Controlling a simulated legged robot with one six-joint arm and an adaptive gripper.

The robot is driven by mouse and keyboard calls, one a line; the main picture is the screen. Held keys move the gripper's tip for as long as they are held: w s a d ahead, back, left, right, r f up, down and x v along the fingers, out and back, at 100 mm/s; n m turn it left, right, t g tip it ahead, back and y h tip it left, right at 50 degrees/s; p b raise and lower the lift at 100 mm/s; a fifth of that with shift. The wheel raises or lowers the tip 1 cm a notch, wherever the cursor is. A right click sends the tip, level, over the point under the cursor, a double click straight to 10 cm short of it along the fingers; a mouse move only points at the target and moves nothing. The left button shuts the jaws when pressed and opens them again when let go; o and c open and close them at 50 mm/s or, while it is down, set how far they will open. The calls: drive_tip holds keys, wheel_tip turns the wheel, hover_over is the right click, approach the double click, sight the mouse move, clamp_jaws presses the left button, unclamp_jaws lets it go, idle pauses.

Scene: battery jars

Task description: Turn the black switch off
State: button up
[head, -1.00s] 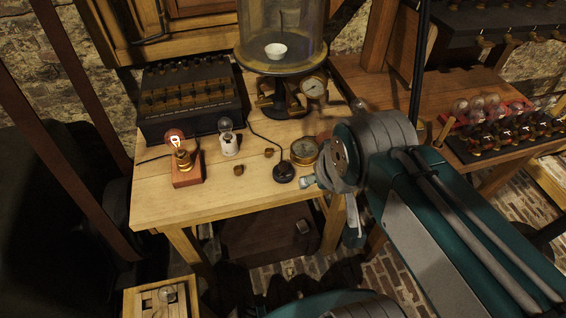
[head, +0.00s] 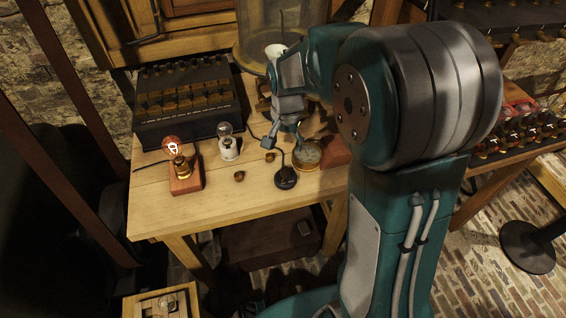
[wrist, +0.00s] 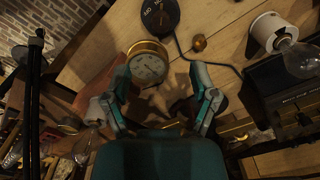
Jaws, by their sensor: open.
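The black switch (head: 285,178) is a small round black base near the front right of the wooden table, with a thin upright part above it. In the wrist view the black switch (wrist: 160,14) is at the top edge, partly cut off, with pale lettering. Its lever position cannot be made out. My gripper (head: 284,147) is open and empty, above the table just behind the switch. In the wrist view my gripper (wrist: 160,72) has its fingers spread, with the brass dial between and beyond them and the switch farther off, apart from both fingers.
The brass dial (head: 307,154) is right of the switch. A lit bulb on a red block (head: 186,183), a white-based bulb (head: 229,153) and a small brass knob (head: 239,176) are to the left. A black battery box (head: 185,115) and glass bell jar (head: 250,40) stand behind.

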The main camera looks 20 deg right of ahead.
sight(285, 170)
drive_tip(key=f, duration=1.1)
drive_tip(key=shift+w+f, duration=0.25)
drive_tip(key=shift+f, duration=0.1)
clamp_jaws()
